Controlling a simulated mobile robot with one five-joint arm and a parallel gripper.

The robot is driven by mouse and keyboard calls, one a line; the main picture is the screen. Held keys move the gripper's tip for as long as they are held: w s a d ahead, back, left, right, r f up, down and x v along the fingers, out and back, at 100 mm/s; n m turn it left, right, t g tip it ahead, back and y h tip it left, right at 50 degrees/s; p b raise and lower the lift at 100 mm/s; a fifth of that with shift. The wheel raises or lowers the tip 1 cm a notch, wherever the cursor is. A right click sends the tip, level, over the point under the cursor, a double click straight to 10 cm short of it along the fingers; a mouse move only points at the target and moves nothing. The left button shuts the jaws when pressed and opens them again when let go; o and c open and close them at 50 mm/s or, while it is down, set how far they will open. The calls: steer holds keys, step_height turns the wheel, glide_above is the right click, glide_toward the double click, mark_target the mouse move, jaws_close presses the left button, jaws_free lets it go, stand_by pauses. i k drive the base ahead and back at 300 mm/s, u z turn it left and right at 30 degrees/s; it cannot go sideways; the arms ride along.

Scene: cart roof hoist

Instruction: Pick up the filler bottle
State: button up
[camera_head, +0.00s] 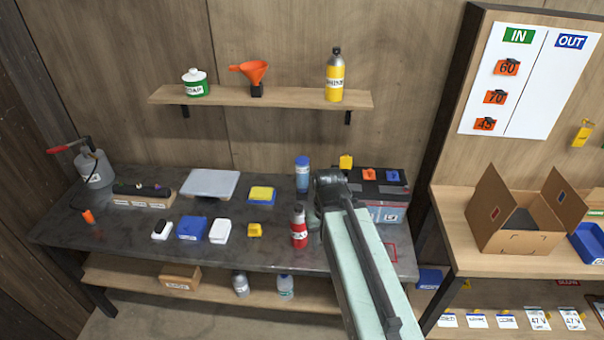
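No label that I can read names the filler bottle. A grey jug with a red lever and a dark hose (95,168) stands at the bench's far left; its shape suits a filler bottle. A blue bottle (302,175) stands upright towards the bench's back, left of my arm. A red bottle with a grey cap (298,230) stands in front of it. My arm reaches up from the lower right over the bench. My gripper (322,192) is at its far end, just right of these two bottles and far from the jug. Its fingers cannot be made out.
A battery-like box (390,214) sits behind my arm. Small blocks, a grey tray (210,183) and blue and white boxes cover the bench (130,230). A yellow bottle (334,78), funnel and green pot stand on the shelf (225,96). An open carton (520,238) is at right.

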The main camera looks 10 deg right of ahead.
mark_target(302, 162)
steer(key=u, duration=0.5)
steer(key=i, duration=1.25)
steer(key=u, duration=0.7)
steer(key=k, duration=0.75)
steer(key=u, duration=0.2)
steer(key=i, duration=0.95)
steer(key=z, duration=0.05)
